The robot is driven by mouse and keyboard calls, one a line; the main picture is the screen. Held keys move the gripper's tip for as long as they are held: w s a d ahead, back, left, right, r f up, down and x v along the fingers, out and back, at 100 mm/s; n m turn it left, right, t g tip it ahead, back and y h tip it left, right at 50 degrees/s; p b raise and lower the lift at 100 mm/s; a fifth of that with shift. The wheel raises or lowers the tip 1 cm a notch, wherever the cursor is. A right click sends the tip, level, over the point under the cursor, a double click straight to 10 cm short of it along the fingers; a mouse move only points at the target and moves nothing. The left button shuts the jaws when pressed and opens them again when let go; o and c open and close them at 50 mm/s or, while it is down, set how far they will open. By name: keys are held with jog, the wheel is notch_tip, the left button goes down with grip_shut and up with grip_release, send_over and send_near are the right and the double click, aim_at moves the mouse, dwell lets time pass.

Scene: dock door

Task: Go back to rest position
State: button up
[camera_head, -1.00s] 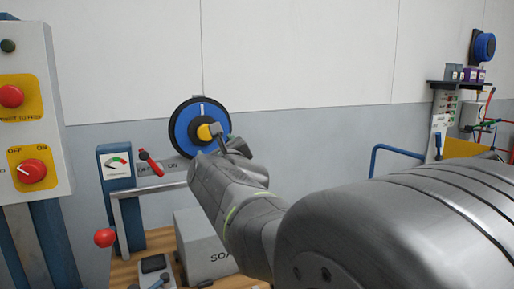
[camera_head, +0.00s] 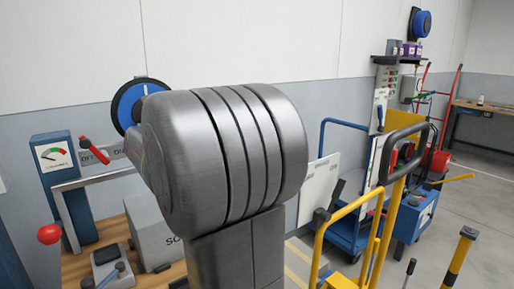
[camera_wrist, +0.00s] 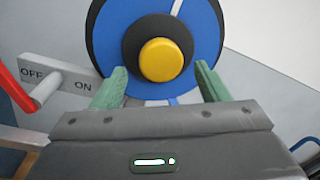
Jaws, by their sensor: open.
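My gripper (camera_wrist: 158,92) shows in the wrist view with its two green fingers spread apart and nothing between them. A blue disc with a black rim (camera_wrist: 112,30) and a yellow centre knob (camera_wrist: 160,60) is just beyond the fingertips. In the head view, my arm fills the middle and hides my gripper. Part of the blue disc (camera_head: 127,104) shows to the left of the arm.
A red-handled OFF/ON lever (camera_head: 95,151) and a gauge post (camera_head: 54,158) stand left, above a bench (camera_head: 112,232) with a grey box (camera_head: 152,238). Yellow rails (camera_head: 372,240) and a blue cart (camera_head: 345,228) stand right. Open floor (camera_head: 487,215) lies farther right.

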jog(key=shift+x, duration=1.6)
jog(key=r+b+v, duration=0.1)
jog(key=b+v, duration=0.1)
jog(key=v, duration=1.2)
jog(key=w+a+n+g+y+p, duration=0.1)
jog(key=w+a+n+y+p, duration=0.1)
jog(key=w+a+n+p, duration=0.5)
jog(key=shift+w+n+p, duration=2.55)
jog(key=shift+n+p, duration=0.8)
jog(key=shift+n, duration=2.75)
